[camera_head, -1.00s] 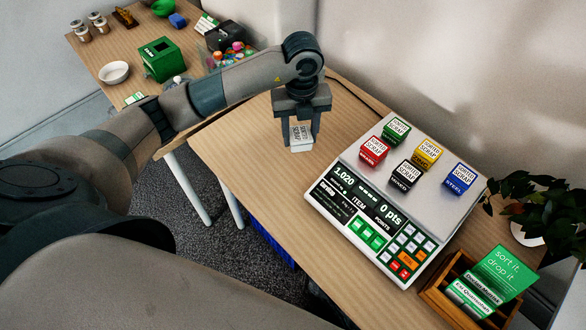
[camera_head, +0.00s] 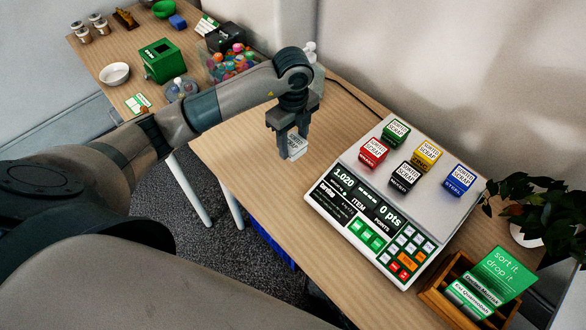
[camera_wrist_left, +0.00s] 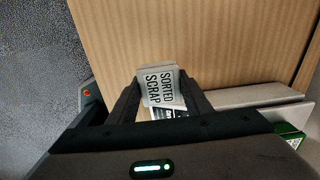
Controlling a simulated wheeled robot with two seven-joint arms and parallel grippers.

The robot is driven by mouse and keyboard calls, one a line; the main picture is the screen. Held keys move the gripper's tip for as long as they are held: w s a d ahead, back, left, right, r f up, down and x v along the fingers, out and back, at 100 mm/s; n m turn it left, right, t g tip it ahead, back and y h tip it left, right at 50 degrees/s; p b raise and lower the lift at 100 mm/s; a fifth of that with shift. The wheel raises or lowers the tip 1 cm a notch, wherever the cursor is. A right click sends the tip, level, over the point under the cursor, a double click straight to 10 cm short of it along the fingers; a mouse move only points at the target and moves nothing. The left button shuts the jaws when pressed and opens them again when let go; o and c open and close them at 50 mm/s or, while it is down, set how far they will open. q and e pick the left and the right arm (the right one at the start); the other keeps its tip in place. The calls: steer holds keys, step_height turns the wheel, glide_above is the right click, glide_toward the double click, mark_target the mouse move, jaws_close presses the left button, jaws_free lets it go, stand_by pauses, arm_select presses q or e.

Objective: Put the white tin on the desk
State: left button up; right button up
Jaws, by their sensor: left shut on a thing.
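The white tin (camera_head: 297,145) is a small box with a "SORTED SCRAP" label. My left gripper (camera_head: 292,152) is shut on it, with one finger on either side. In the left wrist view the tin (camera_wrist_left: 161,88) sits between the fingers (camera_wrist_left: 160,100), its label facing the camera. The wooden desk (camera_head: 240,150) lies below it; whether the tin touches the desk or hangs just above it I cannot tell. The tin is left of the white scale. My right gripper is not in view.
The scale (camera_head: 345,160) carries several coloured tins, among them a red one (camera_head: 373,154) and a blue one (camera_head: 458,180). A wooden card holder (camera_head: 436,297) and a plant (camera_head: 540,205) stand at the right. A second table (camera_head: 105,50) with a green box (camera_head: 161,60) is behind left.

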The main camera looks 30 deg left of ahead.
arm_select(q)
steer(key=p, duration=0.2)
glide_above(293, 171)
step_height(293, 171, down, 5)
steer(key=shift+f, duration=0.55)
step_height(293, 171, down, 2)
steer(key=shift+f, duration=0.2)
steer(key=shift+f+p, duration=0.3)
steer(key=shift+f, duration=0.35)
steer(key=shift+f, duration=0.1)
steer(key=o, duration=1.1)
steer(key=shift+c, duration=0.2)
